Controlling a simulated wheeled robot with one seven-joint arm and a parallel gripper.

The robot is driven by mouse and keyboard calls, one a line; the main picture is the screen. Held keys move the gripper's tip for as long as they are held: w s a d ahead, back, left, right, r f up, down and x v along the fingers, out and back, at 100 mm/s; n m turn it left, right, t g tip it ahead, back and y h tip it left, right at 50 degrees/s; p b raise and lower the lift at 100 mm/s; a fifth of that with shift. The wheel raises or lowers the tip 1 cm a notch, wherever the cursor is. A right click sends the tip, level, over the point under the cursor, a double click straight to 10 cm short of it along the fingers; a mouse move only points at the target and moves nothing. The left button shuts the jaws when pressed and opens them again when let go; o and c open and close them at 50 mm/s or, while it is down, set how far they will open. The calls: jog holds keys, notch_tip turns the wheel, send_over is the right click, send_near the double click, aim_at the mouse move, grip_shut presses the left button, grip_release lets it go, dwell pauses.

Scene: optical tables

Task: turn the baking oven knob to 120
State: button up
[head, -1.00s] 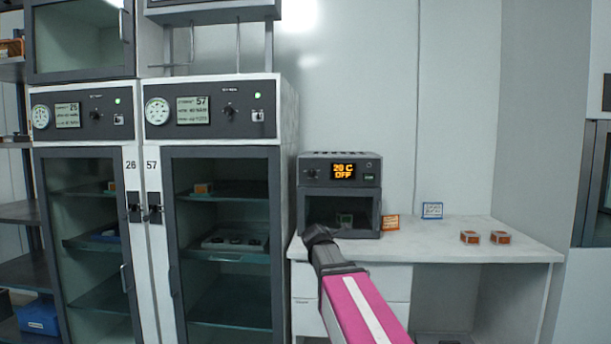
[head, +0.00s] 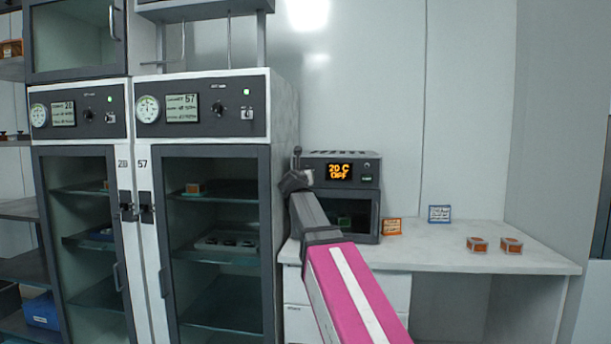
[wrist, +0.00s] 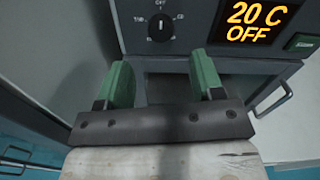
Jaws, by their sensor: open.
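The baking oven (head: 343,168) is a small dark grey box on the white bench, with an orange display reading 20 C OFF. The wrist view shows the oven's black round knob (wrist: 162,27) with a white pointer mark, left of the display (wrist: 262,20). My gripper (wrist: 163,82) has two green fingers spread apart with nothing between them. They are just below the knob and apart from it, in front of the oven. In the head view my gripper (head: 297,165) is at the oven's left front and hides the knob.
The oven door (wrist: 185,90) with its handle (wrist: 272,98) lies below the panel. A tall cabinet marked 57 (head: 215,200) stands close on the left.

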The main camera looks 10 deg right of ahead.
jog(key=x, duration=0.8)
jog(key=shift+f, duration=0.1)
jog(key=c, duration=0.9)
